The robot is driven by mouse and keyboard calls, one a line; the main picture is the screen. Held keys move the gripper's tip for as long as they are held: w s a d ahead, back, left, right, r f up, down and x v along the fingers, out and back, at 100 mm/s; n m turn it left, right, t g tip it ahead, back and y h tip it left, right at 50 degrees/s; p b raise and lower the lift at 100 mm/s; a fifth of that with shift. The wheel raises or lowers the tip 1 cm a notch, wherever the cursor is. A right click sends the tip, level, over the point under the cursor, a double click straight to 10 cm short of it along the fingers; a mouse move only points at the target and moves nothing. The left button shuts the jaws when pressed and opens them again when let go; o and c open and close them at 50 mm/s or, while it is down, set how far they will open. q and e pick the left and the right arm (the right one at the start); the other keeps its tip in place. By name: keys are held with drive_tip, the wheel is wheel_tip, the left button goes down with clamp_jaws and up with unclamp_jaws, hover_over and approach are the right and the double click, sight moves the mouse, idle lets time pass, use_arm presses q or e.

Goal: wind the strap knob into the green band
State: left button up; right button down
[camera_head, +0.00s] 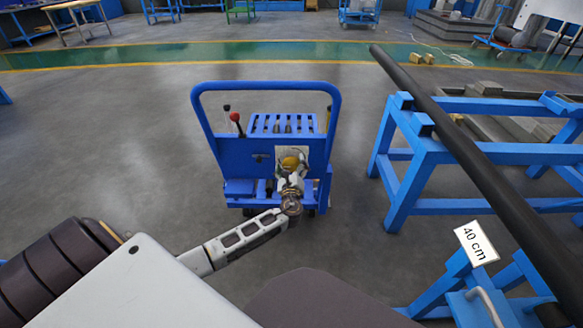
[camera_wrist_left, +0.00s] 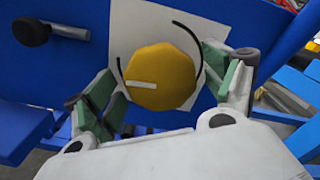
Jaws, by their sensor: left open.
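The strap knob (camera_wrist_left: 168,70) is yellow and many-sided, with a white pointer bar on its face. In the left wrist view the bar points left. It sits on a white plate (camera_wrist_left: 190,20) with black arcs, on the blue cart; it also shows small in the head view (camera_head: 290,162). I cannot make out a green band on the plate; part of the plate is hidden by the knob and fingers. My left gripper (camera_wrist_left: 163,86) is open, with its green-padded fingers on either side of the knob. Contact is not clear. My right gripper is not in view.
The blue cart (camera_head: 232,150) has a tall handle frame and a red-topped lever (camera_head: 236,118). A long black pipe (camera_head: 455,140) rests on blue stands (camera_head: 440,150) at right. A "40 cm" sign (camera_head: 476,243) stands at lower right. The floor left of the cart is clear.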

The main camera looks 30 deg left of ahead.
use_arm(q)
drive_tip(key=shift+c, duration=1)
drive_tip(key=c, duration=0.8)
drive_tip(key=shift+n, duration=0.3)
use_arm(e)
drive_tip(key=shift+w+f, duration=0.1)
use_arm(q)
drive_tip(key=shift+n+b, duration=0.35)
drive_tip(key=shift+n, duration=0.05)
drive_tip(key=n+b, duration=0.5)
drive_tip(key=n, duration=0.3)
drive_tip(key=shift+f, duration=0.2)
drive_tip(key=shift+n+b, duration=1.15)
drive_tip(key=shift+n, duration=0.55)
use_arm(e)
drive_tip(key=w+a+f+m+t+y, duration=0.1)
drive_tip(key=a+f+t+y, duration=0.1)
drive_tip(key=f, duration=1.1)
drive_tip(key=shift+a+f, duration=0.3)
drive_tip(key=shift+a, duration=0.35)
use_arm(q)
drive_tip(key=shift+r, duration=0.1)
